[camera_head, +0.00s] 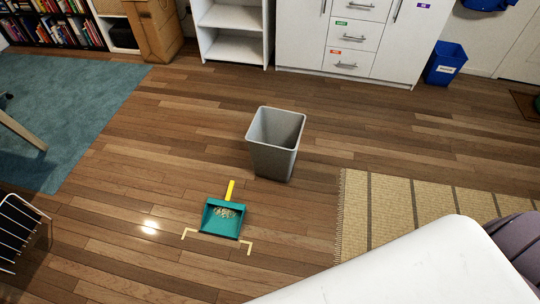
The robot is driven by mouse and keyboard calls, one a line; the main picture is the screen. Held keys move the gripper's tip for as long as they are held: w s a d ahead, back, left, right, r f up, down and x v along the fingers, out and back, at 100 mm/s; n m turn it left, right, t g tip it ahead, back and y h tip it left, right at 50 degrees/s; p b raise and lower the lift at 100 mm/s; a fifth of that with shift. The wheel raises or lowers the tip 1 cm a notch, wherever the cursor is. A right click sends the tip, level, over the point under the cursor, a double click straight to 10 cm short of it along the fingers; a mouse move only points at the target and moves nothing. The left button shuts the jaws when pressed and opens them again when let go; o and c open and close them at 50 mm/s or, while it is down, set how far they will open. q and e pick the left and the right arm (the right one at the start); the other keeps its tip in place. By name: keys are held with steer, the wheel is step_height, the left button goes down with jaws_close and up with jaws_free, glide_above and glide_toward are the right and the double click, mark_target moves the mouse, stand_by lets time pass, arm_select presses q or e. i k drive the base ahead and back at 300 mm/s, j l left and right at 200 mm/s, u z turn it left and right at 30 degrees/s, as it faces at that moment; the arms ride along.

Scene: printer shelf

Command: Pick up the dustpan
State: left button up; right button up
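A teal dustpan (222,219) with a yellow handle lies on the wooden floor, left of the picture's centre and in the lower half. Its handle points up and slightly right in the picture. Neither my left nor my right gripper is in view.
A grey bin (273,155) stands just beyond the dustpan. A woven mat (400,207) lies to the right and a blue-green rug (75,105) to the left. A wire rack (18,230) is at the left edge. White cabinets (345,35) line the back. Floor around the dustpan is mostly clear.

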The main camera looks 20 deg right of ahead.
mark_target(223, 218)
steer(key=i+j+z, duration=0.25)
steer(key=i, duration=0.25)
steer(key=i+j+z, duration=0.25)
steer(key=i+j, duration=0.15)
steer(key=i, duration=0.1)
